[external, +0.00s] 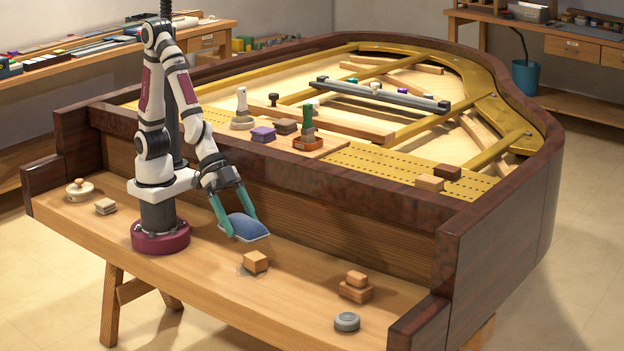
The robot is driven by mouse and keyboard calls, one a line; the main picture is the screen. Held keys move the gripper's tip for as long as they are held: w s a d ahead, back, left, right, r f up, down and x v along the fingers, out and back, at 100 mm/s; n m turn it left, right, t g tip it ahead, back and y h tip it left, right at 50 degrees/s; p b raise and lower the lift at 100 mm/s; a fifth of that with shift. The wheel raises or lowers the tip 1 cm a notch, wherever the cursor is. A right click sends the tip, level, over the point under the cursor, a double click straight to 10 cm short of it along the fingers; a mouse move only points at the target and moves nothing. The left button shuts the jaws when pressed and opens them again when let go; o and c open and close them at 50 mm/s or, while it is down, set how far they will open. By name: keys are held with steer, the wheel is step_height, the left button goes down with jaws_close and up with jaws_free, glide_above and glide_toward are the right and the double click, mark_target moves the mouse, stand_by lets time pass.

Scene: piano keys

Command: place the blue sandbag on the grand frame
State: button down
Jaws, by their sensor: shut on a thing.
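The blue sandbag (246,227) is a blue pad with a pale edge, between the fingers of my gripper (242,222). My gripper has teal fingers and is shut on the sandbag, over the front wooden ledge. The sandbag is slightly tilted; I cannot tell whether it is clear of the ledge. The grand frame (395,168) is the gold-coloured frame inside the dark wooden piano case, behind and to the right of my gripper. It has gold bars and a perforated front strip.
A dark case wall (340,195) stands between the ledge and the frame. Wooden blocks (255,262) and a grey round puck (347,322) lie on the ledge. A tool board (318,147) and a dark grey rail (385,95) lie over the frame. The perforated strip has bare room.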

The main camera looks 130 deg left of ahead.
steer(key=s+a+r+n+y, duration=0.1)
steer(key=a+r, duration=0.6)
steer(key=r, duration=0.3)
steer(key=w+a+r+n, duration=0.1)
steer(key=w+a+r, duration=0.1)
steer(key=w+a, duration=0.3)
steer(key=w+a+r, duration=0.2)
steer(key=a, duration=0.5)
steer(key=w+a+r, duration=0.1)
steer(key=w+a, duration=0.3)
steer(key=a, duration=0.6)
steer(key=shift+m, duration=0.3)
steer(key=a+f, duration=0.2)
steer(key=a, duration=0.2)
steer(key=a+f, duration=0.2)
steer(key=a, duration=0.2)
steer(key=s+a+f, duration=0.1)
steer(key=a+f, duration=0.1)
steer(key=a, duration=0.3)
steer(key=shift+f, duration=0.2)
step_height(320, 180, down, 4)
steer(key=shift+a+f, duration=0.1)
steer(key=shift+f, duration=0.1)
